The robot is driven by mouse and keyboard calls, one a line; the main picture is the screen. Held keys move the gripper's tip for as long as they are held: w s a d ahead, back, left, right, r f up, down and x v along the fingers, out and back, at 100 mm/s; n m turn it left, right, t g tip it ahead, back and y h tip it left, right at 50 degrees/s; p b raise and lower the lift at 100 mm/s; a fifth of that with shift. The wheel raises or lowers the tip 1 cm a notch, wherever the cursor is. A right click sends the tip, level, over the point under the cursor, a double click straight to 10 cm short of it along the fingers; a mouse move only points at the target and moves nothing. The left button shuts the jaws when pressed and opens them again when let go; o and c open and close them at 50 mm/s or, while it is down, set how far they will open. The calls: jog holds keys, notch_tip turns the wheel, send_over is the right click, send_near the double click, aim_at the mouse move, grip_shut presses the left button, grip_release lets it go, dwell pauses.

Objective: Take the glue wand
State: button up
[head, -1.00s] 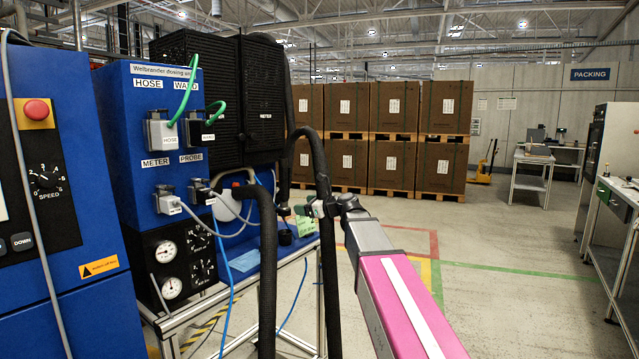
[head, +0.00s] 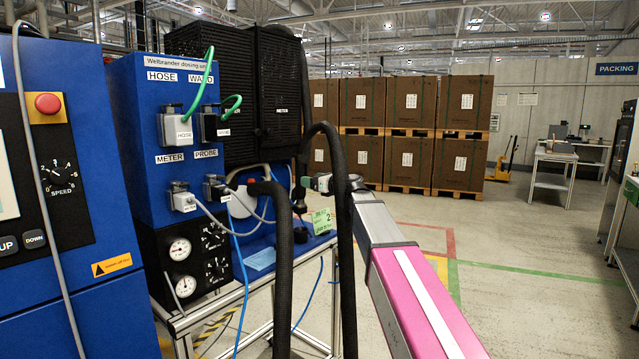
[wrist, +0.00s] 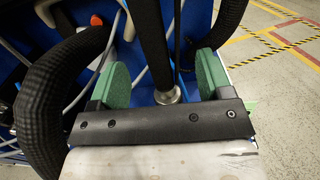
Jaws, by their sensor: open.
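The glue wand seems to be the slim dark upright piece (head: 299,196) over the small blue bench beside the dosing unit in the head view. My gripper (head: 320,183) is just right of it, partly hidden behind a thick black hose. In the wrist view my gripper (wrist: 163,78) is open, with its two green pads apart. A dark shaft (wrist: 153,40) with a metal collar at its lower end shows between the pads, with a gap to each side. It is probably the wand; contact is not visible.
Thick black hoses (head: 284,260) loop in front of the bench and my arm; one also lies left of the pads in the wrist view (wrist: 45,100). The blue dosing unit (head: 150,100) with plugs and cables stands left. A green card (head: 322,220) stands on the bench.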

aim_at(304, 169)
jog(key=shift+x, duration=2.35)
jog(key=c, duration=0.7)
jog(key=shift+r, duration=0.1)
jog(key=shift+r, duration=1.8)
